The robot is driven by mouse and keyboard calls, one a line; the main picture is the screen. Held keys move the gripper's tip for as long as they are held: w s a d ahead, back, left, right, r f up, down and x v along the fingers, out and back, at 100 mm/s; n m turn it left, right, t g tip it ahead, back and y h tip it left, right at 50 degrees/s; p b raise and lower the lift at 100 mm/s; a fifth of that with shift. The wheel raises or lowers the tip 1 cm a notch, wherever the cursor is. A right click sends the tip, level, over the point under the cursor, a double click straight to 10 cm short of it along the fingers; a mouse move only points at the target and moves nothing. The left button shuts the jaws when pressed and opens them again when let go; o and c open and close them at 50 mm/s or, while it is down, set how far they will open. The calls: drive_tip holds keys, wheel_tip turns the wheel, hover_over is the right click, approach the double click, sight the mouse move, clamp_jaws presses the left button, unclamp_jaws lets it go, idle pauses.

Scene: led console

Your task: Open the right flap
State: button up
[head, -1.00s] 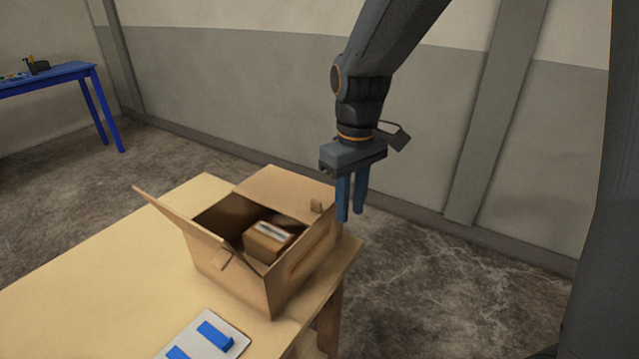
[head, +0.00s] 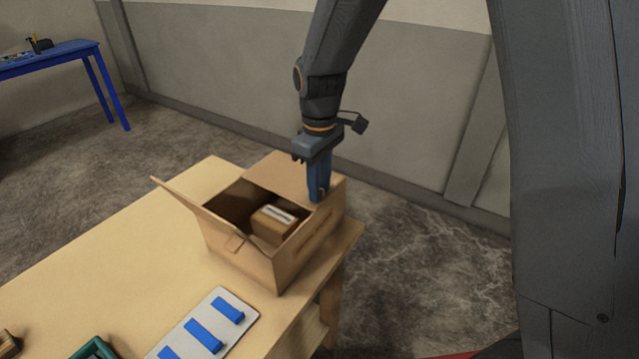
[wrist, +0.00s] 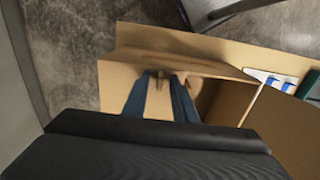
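An open-topped brown cardboard box (head: 295,262) stands on the wooden table, with a smaller labelled carton (head: 272,224) inside. Its right flap (head: 272,177) lies low across the back right part of the opening, and a small tab (head: 322,194) stands on it near the corner. The left flap (head: 185,207) is raised and leans outward. My gripper (head: 318,198) points down over the right flap at the tab. In the wrist view my gripper (wrist: 160,76) has its two blue fingers apart, one on each side of the tab. I cannot tell whether they touch it.
A white panel with blue bars (head: 205,335) and a green-framed item (head: 95,349) lie on the wooden table (head: 110,275) in front. The box is close to the table's right edge. A blue table (head: 60,66) stands far left.

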drive_tip(key=shift+c, duration=0.4)
clamp_jaws()
idle(1.1)
